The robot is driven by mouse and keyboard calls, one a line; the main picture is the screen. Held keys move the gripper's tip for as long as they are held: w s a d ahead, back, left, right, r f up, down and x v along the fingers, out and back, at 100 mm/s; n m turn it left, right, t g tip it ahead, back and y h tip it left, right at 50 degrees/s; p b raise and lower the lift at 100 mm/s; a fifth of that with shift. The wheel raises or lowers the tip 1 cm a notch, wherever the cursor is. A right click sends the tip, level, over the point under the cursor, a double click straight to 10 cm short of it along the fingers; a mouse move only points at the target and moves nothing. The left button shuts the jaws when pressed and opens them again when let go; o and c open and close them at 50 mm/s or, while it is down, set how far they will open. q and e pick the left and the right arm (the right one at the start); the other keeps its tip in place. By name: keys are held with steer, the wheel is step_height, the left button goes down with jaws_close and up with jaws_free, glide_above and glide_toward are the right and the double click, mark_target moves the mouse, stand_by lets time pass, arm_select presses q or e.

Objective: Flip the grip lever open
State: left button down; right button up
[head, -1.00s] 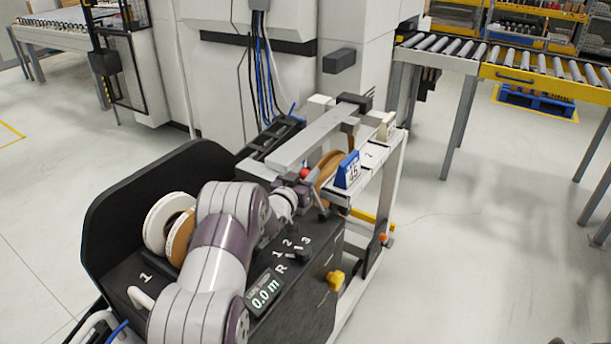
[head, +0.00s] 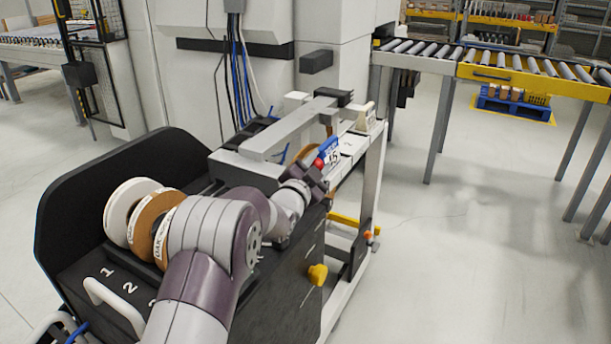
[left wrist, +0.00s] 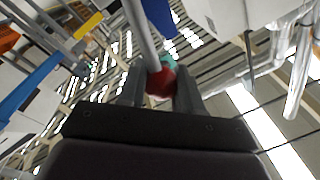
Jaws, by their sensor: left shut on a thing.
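The grip lever shows as a red ball knob (head: 319,163) beside the blue number card in the head view. In the left wrist view the red knob (left wrist: 160,84) sits between my fingers, with a grey rod (left wrist: 140,35) running up from it. My left gripper (head: 317,177) is shut on the knob; its wrist hides most of the lever and its pivot in the head view. My right gripper is not in view.
A long grey beam (head: 285,133) runs above the black machine body. White and brown tape rolls (head: 125,211) stand at the left. The blue number card (head: 329,152) is close to my gripper. A yellow knob (head: 317,275) is on the front. Floor at right is clear.

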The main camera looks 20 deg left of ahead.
arm_select(q)
steer(key=shift+s+d+f+m+b, duration=0.1)
steer(key=shift+d+f+m+b, duration=0.25)
steer(key=shift+d+m+b, duration=0.5)
steer(key=shift+s+d+f+m+b, duration=0.1)
steer(key=shift+d+f+m+b, duration=0.35)
steer(key=shift+m+b, duration=0.45)
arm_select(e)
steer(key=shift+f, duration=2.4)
arm_select(q)
steer(key=shift+d+r, duration=0.1)
steer(key=shift+d, duration=0.05)
steer(key=c, duration=0.8)
jaws_free()
steer(key=shift+r, duration=0.15)
steer(key=s+d+r, duration=0.1)
steer(key=d+r, duration=0.2)
steer(key=d+r+p, duration=0.1)
steer(key=d+r, duration=0.3)
steer(key=s+d+r+p, duration=0.1)
steer(key=d+r, duration=0.2)
steer(key=d, duration=0.1)
steer(key=shift+s+d+r, duration=0.25)
steer(key=shift+s+r, duration=0.05)
steer(key=shift+r, duration=0.1)
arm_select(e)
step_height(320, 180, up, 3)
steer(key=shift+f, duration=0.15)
